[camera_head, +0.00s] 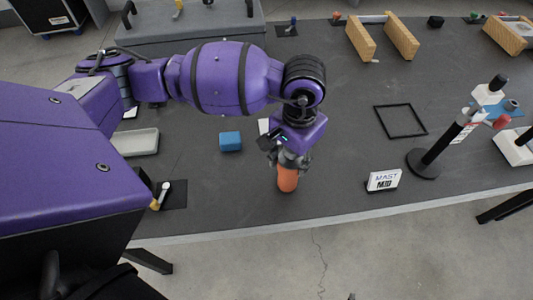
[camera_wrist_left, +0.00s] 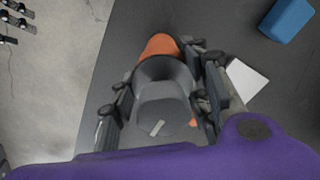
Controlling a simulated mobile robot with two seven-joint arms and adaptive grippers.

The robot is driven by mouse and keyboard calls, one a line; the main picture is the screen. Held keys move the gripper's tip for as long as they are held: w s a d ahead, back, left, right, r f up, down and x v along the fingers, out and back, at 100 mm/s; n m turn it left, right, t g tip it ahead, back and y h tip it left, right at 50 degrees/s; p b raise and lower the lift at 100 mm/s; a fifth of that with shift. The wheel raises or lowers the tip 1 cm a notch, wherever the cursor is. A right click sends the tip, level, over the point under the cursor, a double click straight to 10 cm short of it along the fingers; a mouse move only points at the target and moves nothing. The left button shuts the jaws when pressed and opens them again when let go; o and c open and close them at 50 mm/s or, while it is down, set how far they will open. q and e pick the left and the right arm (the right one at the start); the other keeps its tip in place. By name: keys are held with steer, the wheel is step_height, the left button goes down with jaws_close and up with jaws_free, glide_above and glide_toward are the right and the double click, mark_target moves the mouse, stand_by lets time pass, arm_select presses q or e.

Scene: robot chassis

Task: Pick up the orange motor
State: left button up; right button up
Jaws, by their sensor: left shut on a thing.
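The orange motor (camera_head: 287,179) is near the front edge of the dark table, below my left gripper (camera_head: 289,160). Its orange body shows under the fingers, and its upper part is hidden by them in the head view. In the left wrist view the motor (camera_wrist_left: 160,46) has an orange body and a grey end, and it lies between the two fingers of my left gripper (camera_wrist_left: 160,105). The fingers are shut on it. I cannot tell whether its bottom touches the table. My right gripper is not in view.
A blue block (camera_head: 230,141) lies left of the gripper, and a grey tray (camera_head: 136,142) farther left. A white "MAST" sign (camera_head: 384,180) stands to the right, near a black post on a round base (camera_head: 424,164). A black square outline (camera_head: 401,121) lies behind.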

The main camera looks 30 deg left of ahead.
arm_select(q)
steer(key=shift+w+r, duration=0.1)
jaws_close()
steer(key=shift+d, duration=0.1)
steer(key=shift+r, duration=0.15)
